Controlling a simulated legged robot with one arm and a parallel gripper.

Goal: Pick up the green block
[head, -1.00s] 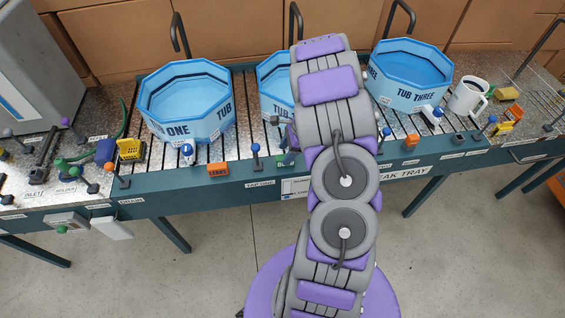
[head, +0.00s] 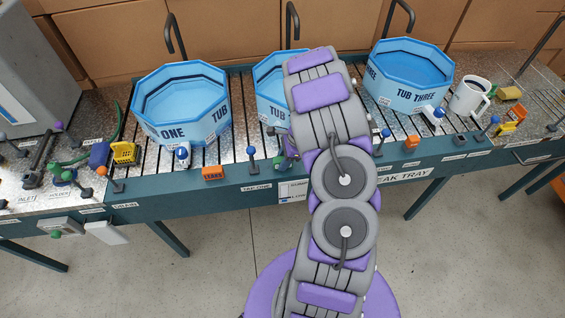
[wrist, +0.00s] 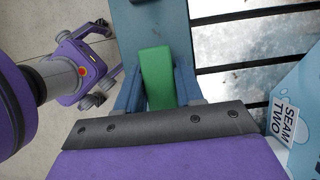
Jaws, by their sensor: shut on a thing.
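The green block (wrist: 157,78) sits between the two blue fingers of my gripper (wrist: 158,92) in the wrist view. The fingers are closed on its sides. Below it in that view is the teal edge rail (wrist: 161,20) of the bench. I cannot tell whether the block is touching the rail or just above it. In the head view, my arm hides most of the gripper and block, at the front edge of the bench below the middle tub.
Blue tubs stand on the slatted bench: tub one (head: 182,103), a partly hidden middle tub (head: 268,85) and tub three (head: 408,76). A white mug (head: 468,97) is at the right. An orange block (head: 213,173) and blue-knobbed levers line the front edge.

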